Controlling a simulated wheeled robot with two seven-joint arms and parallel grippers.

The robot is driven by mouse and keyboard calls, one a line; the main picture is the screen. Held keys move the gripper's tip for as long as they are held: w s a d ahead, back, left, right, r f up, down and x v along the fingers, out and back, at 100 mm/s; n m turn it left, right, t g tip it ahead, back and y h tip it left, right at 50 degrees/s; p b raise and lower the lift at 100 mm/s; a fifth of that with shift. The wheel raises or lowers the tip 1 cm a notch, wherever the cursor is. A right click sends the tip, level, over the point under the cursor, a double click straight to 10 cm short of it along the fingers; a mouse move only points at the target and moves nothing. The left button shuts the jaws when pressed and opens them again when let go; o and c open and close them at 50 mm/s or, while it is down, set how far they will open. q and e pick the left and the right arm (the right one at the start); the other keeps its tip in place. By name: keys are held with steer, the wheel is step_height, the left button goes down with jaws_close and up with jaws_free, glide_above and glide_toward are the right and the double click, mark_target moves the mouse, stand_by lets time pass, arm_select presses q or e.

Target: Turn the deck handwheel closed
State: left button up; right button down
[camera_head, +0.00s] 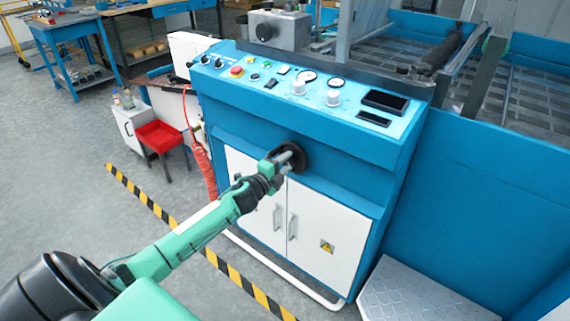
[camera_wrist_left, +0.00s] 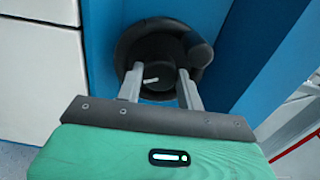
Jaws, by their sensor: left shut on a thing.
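The deck handwheel (camera_head: 294,156) is a small black wheel on the blue front of the machine, below the sloped control panel. In the left wrist view the handwheel (camera_wrist_left: 163,52) shows a round dark hub with a pale mark and a darker rim around it. My left gripper (camera_head: 284,160) reaches it from the lower left. In the left wrist view its two grey fingers (camera_wrist_left: 160,84) lie on either side of the hub and are shut on it. The fingertips partly cover the wheel. My right gripper is in neither view.
The control panel (camera_head: 310,92) with knobs, gauges and a red button sits above the wheel. White cabinet doors (camera_head: 291,222) are below it. A grey step (camera_head: 420,296) stands at the lower right.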

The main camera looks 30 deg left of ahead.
arm_select(q)
steer(key=o, duration=1)
steer(key=shift+s, duration=0.1)
steer(key=s+a, duration=0.1)
steer(key=s, duration=1.2)
steer(key=shift+s+p, duration=0.3)
steer(key=shift+p, duration=0.05)
